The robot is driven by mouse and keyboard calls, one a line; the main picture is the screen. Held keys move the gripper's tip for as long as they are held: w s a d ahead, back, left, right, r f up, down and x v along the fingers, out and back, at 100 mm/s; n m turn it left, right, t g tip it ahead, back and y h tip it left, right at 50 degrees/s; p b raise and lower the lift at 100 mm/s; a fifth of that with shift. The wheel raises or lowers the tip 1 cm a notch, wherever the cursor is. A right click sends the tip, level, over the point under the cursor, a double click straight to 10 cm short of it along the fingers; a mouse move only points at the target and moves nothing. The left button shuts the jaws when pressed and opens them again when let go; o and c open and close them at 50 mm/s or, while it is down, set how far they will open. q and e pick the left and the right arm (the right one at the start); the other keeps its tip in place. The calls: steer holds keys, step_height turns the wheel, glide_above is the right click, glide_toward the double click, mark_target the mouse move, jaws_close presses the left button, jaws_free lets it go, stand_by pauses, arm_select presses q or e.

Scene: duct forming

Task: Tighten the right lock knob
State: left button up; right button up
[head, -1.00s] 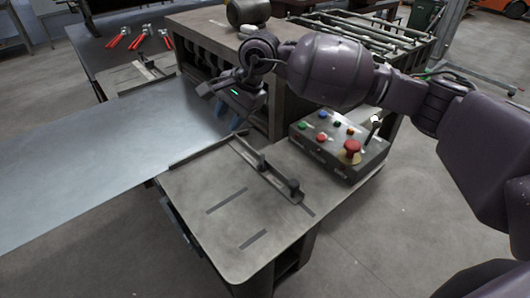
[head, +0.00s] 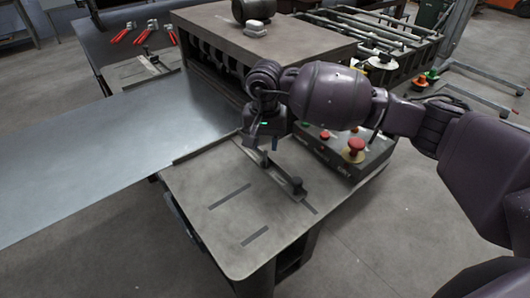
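A dark guide bar (head: 276,176) lies on the right side table of the forming machine. A dark upright knob (head: 297,185) stands at its front end. A smaller upright part (head: 263,160) stands farther back on the bar, just under my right gripper. My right gripper (head: 262,145) points down over the back part of the bar, behind and left of the front knob and apart from it. Its fingers are small and dark, so I cannot tell their opening or whether they touch the small upright part. My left gripper is out of view.
A large metal sheet (head: 110,150) extends left from the machine (head: 300,45). A control box with a red emergency button (head: 354,150) stands right of the bar, partly behind my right arm. Red-handled tools (head: 122,32) lie on the back table. The side table's front (head: 235,250) is clear.

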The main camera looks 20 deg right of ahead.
mark_target(265, 156)
steer(key=shift+f, duration=2.1)
jaws_close()
